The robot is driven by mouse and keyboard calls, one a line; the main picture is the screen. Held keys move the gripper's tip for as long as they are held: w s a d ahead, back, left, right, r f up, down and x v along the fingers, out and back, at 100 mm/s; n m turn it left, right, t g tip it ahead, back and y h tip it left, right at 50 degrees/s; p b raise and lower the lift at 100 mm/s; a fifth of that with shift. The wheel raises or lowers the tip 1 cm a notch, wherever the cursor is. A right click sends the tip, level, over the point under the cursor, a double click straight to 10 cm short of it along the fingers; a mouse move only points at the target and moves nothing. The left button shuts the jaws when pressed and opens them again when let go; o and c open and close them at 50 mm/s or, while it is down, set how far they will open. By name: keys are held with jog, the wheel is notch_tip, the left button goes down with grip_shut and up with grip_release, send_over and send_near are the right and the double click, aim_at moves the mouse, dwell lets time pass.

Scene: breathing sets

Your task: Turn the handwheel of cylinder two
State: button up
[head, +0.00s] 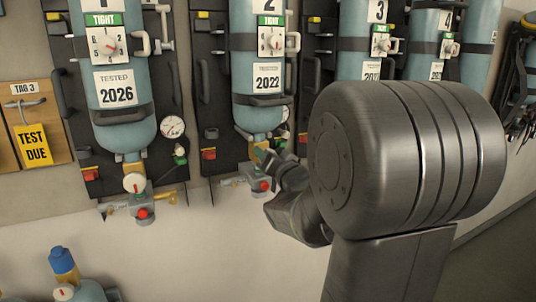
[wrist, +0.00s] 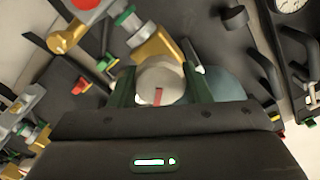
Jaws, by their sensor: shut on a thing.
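Cylinder two (head: 258,95) is a blue-grey bottle in the middle of the head view, with a "2" label, a green TIGHT tag and a 2022 test label. It hangs valve down. My gripper (head: 268,158) is at the valve below it and hides the handwheel there. In the wrist view the handwheel (wrist: 162,83) is a pale round knob with a red mark. It sits between the two green-faced fingers of my gripper (wrist: 158,80), which are shut on it. The brass valve body (wrist: 155,47) lies just beyond it.
Cylinder one (head: 122,75) hangs to the left, its white handwheel (head: 134,183) and gauge (head: 172,127) clear of my arm. Cylinder three (head: 365,45) is partly behind my arm. A yellow TEST DUE tag (head: 32,145) hangs at left. A blue-capped cylinder (head: 63,265) stands lower left.

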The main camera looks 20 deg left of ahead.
jog(key=m+p, duration=0.2)
jog(key=m, duration=0.4)
jog(key=m+p, duration=0.1)
jog(key=m, duration=0.5)
jog(key=shift+f+m+p, duration=0.1)
jog(key=shift+m+p, duration=0.2)
jog(key=shift+m, duration=0.1)
jog(key=m+p, duration=0.1)
jog(key=m, duration=0.5)
jog(key=shift+p, duration=0.3)
jog(key=m, duration=0.5)
jog(key=shift+f+m+p, duration=0.1)
jog(key=shift+m+p, duration=0.2)
jog(key=shift+p, duration=0.1)
jog(key=o, duration=1)
jog(key=shift+s, duration=0.15)
